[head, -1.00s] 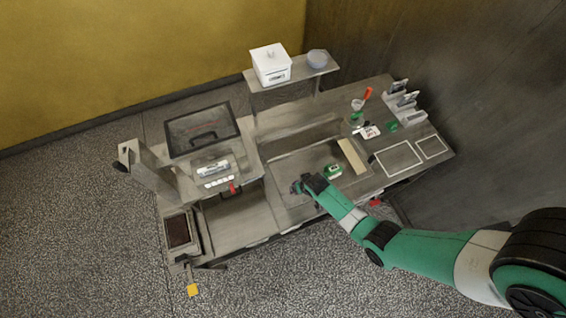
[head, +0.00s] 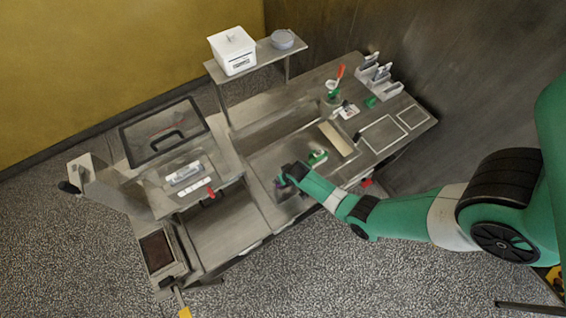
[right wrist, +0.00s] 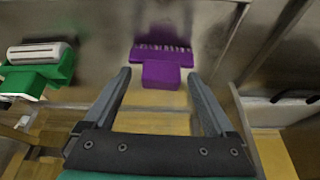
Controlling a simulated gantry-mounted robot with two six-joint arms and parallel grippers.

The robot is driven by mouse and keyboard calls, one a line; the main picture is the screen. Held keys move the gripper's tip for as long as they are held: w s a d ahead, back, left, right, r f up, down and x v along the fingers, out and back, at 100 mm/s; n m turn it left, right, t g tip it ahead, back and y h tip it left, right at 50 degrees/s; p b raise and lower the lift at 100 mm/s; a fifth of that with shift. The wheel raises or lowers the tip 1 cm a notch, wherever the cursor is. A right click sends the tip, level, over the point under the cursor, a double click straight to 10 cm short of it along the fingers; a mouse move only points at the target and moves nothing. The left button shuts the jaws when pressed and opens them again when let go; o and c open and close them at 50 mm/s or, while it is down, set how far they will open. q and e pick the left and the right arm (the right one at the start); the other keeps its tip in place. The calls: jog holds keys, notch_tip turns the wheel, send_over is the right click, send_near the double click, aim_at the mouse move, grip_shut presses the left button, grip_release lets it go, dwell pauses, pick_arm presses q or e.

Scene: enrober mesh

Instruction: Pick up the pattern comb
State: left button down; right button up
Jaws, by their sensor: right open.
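A purple comb-like piece with a row of teeth (right wrist: 161,66), which I take for the pattern comb, lies on the metal surface in the right wrist view. My right gripper (right wrist: 160,92) is open, its two fingers on either side of the near end of the purple block, with no visible grip on it. In the head view my right gripper (head: 281,182) is low over the left part of the recessed bench area, and it largely hides the comb there. My left gripper is not in view.
A green tool with a grey top (right wrist: 38,68) lies to the left; it also shows in the head view (head: 317,157). A beige strip (head: 336,138) is right of it.

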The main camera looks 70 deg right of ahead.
grip_shut()
dwell(0.5)
